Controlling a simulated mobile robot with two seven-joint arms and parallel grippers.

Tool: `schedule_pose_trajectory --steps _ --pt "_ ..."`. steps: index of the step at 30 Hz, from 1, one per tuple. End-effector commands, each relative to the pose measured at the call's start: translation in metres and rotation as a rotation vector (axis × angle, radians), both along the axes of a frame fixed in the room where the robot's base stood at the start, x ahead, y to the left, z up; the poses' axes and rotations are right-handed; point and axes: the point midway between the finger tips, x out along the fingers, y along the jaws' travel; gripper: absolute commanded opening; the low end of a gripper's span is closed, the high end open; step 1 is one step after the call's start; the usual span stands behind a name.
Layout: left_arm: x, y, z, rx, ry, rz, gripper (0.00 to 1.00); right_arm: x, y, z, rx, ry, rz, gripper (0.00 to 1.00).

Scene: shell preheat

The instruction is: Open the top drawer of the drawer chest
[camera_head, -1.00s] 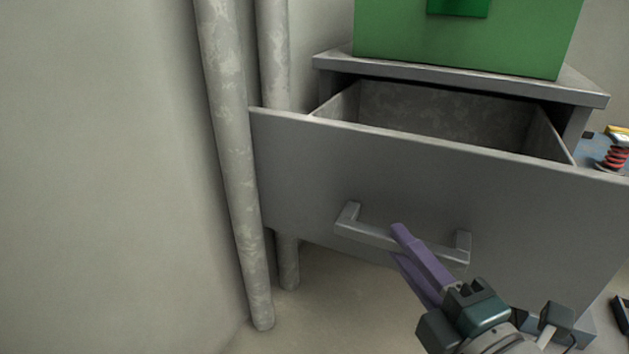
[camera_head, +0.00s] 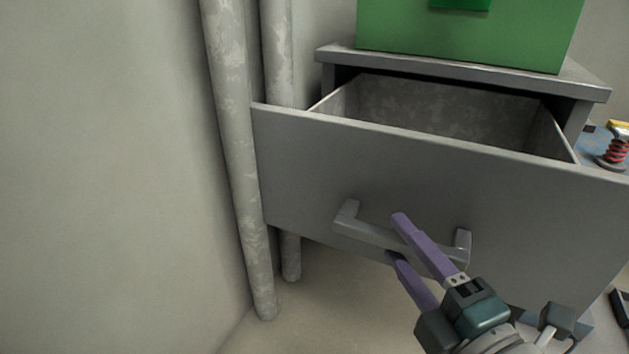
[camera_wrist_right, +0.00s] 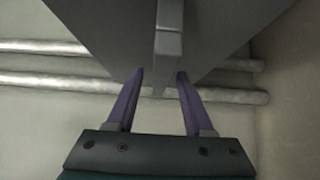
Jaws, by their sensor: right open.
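The top drawer (camera_head: 400,165) of the grey drawer chest (camera_head: 590,88) stands pulled out, its inside empty where it shows. Its bar handle (camera_head: 365,230) is on the front panel. My right gripper (camera_head: 397,238) is open, with one purple finger above the handle bar and one below it. In the right wrist view, the handle (camera_wrist_right: 169,45) lies between the two spread fingers of the gripper (camera_wrist_right: 158,78), with a gap on each side. My left gripper is not in view.
A green box (camera_head: 465,35) stands on top of the chest. Two grey pipes (camera_head: 238,150) run upright beside the drawer's left end, close to the wall. A red spring part (camera_head: 614,150) lies on a blue surface at the right.

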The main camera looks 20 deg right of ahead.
Motion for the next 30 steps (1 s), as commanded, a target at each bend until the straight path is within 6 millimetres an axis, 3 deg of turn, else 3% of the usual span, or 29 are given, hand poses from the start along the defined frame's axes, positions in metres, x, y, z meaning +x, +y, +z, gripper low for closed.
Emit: schedule_pose_trajectory --steps 8,15,21,30 --pt "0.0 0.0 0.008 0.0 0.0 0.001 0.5 -0.013 0.001 0.001 0.001 0.004 0.0 0.53" --pt "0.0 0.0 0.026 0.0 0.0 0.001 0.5 -0.061 0.005 0.002 0.001 0.007 -0.001 0.53" --pt "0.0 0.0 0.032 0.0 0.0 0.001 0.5 -0.091 0.007 0.001 0.001 0.003 0.0 0.53" --pt "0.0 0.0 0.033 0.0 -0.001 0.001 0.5 -0.099 0.008 0.0 0.0 0.0 0.0 0.53"
